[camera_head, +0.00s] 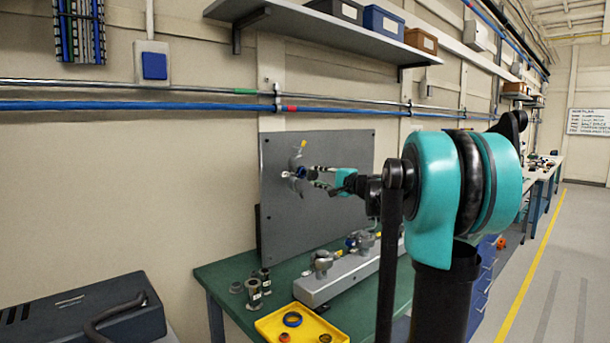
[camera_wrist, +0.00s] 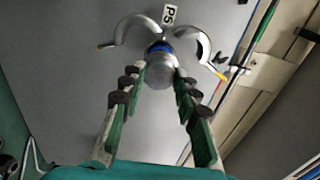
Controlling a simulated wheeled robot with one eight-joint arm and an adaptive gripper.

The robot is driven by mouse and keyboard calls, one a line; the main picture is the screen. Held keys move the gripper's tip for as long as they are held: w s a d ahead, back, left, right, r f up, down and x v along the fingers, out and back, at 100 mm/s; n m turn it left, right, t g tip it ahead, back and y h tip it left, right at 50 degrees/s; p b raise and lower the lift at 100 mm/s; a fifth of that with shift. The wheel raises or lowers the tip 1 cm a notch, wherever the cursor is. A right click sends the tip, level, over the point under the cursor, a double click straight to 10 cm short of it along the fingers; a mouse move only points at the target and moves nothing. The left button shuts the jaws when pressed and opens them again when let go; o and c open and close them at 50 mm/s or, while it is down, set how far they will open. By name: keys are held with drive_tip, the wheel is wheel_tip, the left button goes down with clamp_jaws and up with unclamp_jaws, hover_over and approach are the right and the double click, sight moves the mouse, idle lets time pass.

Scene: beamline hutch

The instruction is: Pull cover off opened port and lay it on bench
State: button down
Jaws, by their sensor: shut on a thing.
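The port (camera_wrist: 158,46), with a blue ring, is on the grey upright panel (camera_head: 330,222) beside a tag that appears to read P5 (camera_wrist: 169,14). Its clamp halves (camera_wrist: 131,29) are swung apart, one to each side. The grey round cover (camera_wrist: 160,76) sits at the port's front. My gripper (camera_head: 313,177) reaches the panel from the right. In the wrist view, its two fingertips (camera_wrist: 160,80) are shut on the cover from both sides. I cannot tell whether a gap separates cover and port. The green-topped bench (camera_head: 216,275) is below the panel.
On the bench stand a grey rail with fittings (camera_head: 325,285), several small dark cylinders (camera_head: 254,292) and a yellow tray (camera_head: 270,326) holding rings. A dark case (camera_head: 80,318) is at front left. A shelf (camera_head: 320,35) and wall pipes run above. Bare bench shows at left.

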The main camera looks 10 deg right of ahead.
sight(315, 175)
drive_tip(key=shift+v, duration=1.7)
drive_tip(key=shift+d, duration=0.1)
